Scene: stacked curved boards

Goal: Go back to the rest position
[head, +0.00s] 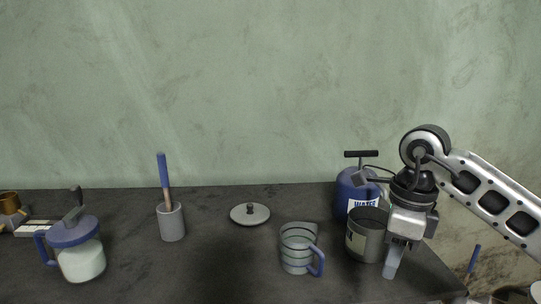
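My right gripper (393,262) comes in from the right and points down at the right end of the dark counter (220,275). It is in front of a grey pot (362,238) and partly covers it. Its fingers look close together, but I cannot tell whether they are open or shut or whether anything is between them. My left gripper is not in view.
A blue water container (352,190) stands behind the pot. A glass cup with a blue handle (298,250), a lid (249,214), a grey holder (171,223) with a blue-handled tool, and a blue-topped jar (82,260) stand leftward. The counter between them is clear.

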